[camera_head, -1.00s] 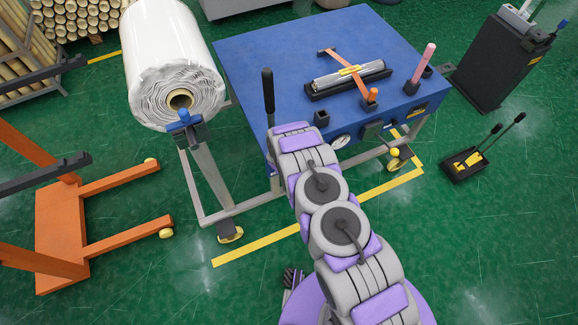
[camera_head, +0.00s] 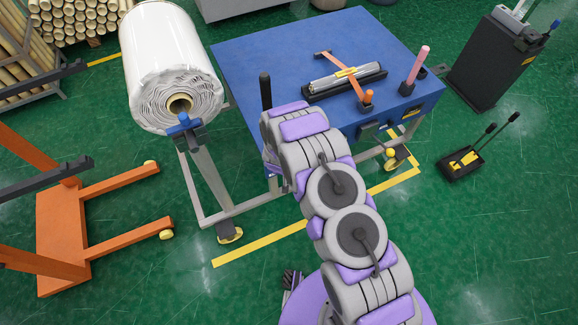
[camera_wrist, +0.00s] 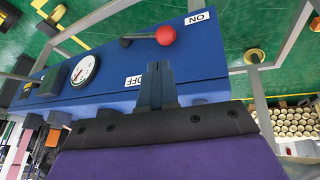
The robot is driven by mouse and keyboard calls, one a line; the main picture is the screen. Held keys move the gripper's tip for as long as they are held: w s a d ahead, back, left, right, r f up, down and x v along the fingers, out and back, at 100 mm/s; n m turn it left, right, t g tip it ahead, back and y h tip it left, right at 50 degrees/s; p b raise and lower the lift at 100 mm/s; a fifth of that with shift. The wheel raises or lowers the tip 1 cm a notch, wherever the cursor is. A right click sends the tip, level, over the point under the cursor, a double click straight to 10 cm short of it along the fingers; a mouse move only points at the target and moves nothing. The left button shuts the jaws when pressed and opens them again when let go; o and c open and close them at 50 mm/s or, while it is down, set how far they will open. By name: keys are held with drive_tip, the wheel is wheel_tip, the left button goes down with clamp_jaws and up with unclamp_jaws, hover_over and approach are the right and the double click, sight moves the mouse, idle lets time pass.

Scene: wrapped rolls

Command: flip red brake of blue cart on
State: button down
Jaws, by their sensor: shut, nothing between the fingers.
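The blue cart (camera_head: 255,55) stands at upper middle in the head view. In the wrist view its blue front panel (camera_wrist: 105,90) carries a black lever with a red knob (camera_wrist: 166,36), the brake. The lever runs from its pivot on the left to the knob on the right. The knob lies nearer the ON label (camera_wrist: 197,18) than the OFF label (camera_wrist: 133,81) in the picture. My gripper (camera_wrist: 157,66) is shut and empty, below the red knob in the wrist view and apart from it in the picture. In the head view my arm hides the gripper and the brake.
A gauge (camera_wrist: 84,70) sits on the panel. A black handle (camera_head: 265,92) rises at the cart's left corner. A white wrapped roll (camera_head: 168,65) on a stand is to the left, beside an orange frame (camera_head: 60,235).

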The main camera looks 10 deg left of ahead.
drive_tip(key=v, duration=0.3)
drive_tip(key=shift+a, duration=0.1)
idle(0.5)
drive_tip(key=shift+r, duration=0.15)
